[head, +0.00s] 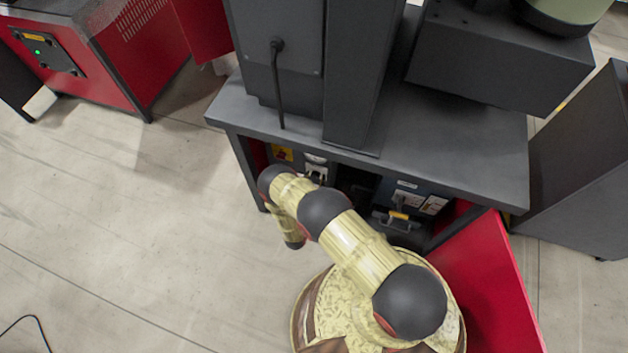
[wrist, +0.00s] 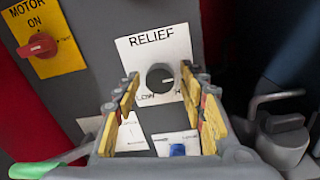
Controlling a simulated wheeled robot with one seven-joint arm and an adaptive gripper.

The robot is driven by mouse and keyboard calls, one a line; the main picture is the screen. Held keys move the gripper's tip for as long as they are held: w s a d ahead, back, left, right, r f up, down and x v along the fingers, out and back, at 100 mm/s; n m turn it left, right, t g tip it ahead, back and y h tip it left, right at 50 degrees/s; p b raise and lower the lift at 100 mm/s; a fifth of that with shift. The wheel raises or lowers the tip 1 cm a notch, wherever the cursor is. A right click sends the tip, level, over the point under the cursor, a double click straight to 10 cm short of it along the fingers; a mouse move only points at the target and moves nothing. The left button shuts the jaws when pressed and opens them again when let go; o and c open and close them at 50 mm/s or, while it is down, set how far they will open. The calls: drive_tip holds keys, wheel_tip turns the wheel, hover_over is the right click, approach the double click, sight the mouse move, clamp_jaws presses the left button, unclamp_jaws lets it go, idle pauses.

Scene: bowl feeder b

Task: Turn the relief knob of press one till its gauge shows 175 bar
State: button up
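The relief knob (wrist: 160,77) is a round black knob with a light pointer mark, on a white plate (wrist: 135,55) lettered RELIEF, with LOW at its lower left. My gripper (wrist: 160,84) is open, its yellow-padded fingers left and right of the knob in the wrist view. I cannot tell whether they touch it or stop short of it. In the head view my arm reaches to the open cabinet under the press table (head: 455,150), and the fingers are hidden. No readable pressure gauge shows in either view.
A yellow MOTOR ON plate with a red switch (wrist: 37,45) is left of the knob. A blue piece (wrist: 178,150) is below it, and a grey metal fitting (wrist: 285,135) is at right. A red door panel (head: 485,285) stands open at right.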

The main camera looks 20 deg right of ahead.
drive_tip(key=c, duration=0.9)
drive_tip(key=shift+m, duration=1.6)
drive_tip(key=o, duration=1.1)
drive_tip(key=shift+o, duration=0.2)
drive_tip(key=shift+s, duration=0.1)
drive_tip(key=v, duration=1.2)
drive_tip(key=shift+f, duration=0.2)
